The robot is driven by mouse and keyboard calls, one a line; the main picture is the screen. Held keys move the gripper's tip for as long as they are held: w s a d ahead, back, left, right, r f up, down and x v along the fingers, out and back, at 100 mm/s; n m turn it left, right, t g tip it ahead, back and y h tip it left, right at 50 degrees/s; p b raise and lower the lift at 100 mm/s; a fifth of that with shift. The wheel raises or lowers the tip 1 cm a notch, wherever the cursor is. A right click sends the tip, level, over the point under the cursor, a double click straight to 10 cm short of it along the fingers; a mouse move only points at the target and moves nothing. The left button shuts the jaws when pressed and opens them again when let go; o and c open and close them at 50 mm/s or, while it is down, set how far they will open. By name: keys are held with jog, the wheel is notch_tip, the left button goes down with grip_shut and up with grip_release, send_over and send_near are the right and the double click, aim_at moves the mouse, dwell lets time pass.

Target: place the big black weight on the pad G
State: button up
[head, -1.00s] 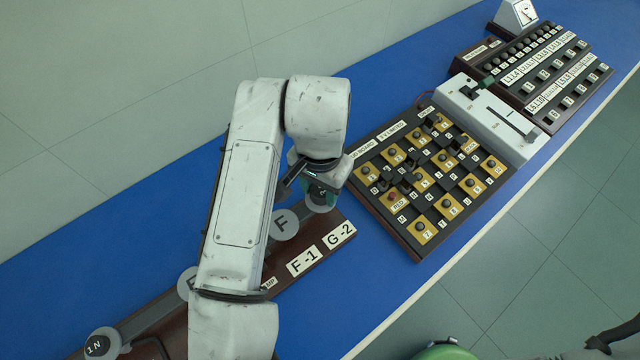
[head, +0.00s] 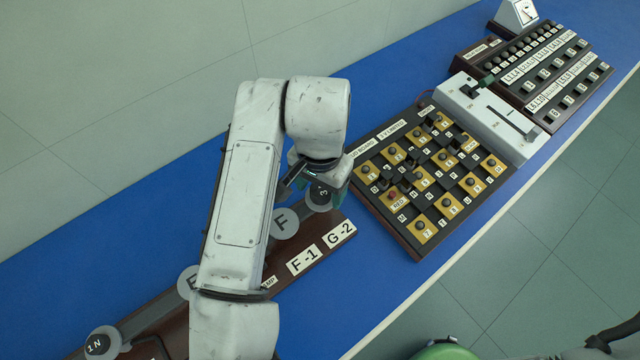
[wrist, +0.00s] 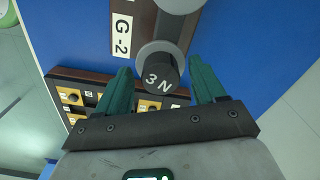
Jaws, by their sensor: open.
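The black weight (wrist: 160,76), a dark cylinder with "3 N" on top, stands upright on a grey round pad (wrist: 146,50) beside the G-2 label in the wrist view. The weight hides any letter on this pad. In the head view the weight's top (head: 322,192) shows partly under my wrist, at the board's right end. My gripper (wrist: 160,66) is open, with one green finger on each side of the weight and gaps visible between them. In the head view my gripper (head: 312,188) is mostly hidden by my arm.
Pad F (head: 283,222) is bare, left of the weight. A 1 N weight (head: 101,345) stands at the lower left. A board of knobs and yellow squares (head: 430,185) lies close on the right. Blue bench top (head: 370,270) is free in front.

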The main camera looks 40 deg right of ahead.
aim_at(320, 190)
notch_tip(320, 190, up, 12)
dwell(0.4)
dwell(0.5)
